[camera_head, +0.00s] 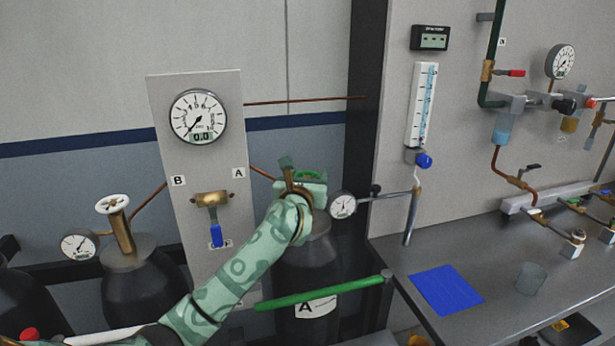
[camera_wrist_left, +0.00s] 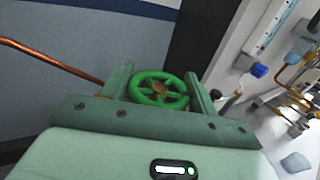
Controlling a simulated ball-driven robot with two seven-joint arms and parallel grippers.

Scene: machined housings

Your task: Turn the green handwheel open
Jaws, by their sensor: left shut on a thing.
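The green handwheel (camera_wrist_left: 160,88) shows in the left wrist view, a spoked ring with a brown hub. In the head view only a part of the handwheel (camera_head: 308,175) shows, on top of the dark cylinder labelled A (camera_head: 308,270). My left gripper (camera_wrist_left: 158,84) has its two fingers on either side of the wheel, shut on it. In the head view the left gripper (camera_head: 300,177) and its arm hide most of the wheel and the valve. My right gripper is not in view.
A second cylinder (camera_head: 140,280) with a white handwheel (camera_head: 113,204) stands at the left. A gauge (camera_head: 342,205) sits right of the gripper. A green bar (camera_head: 320,292) crosses in front of cylinder A. A bench (camera_head: 510,285) with a blue mat (camera_head: 446,289) is at the right.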

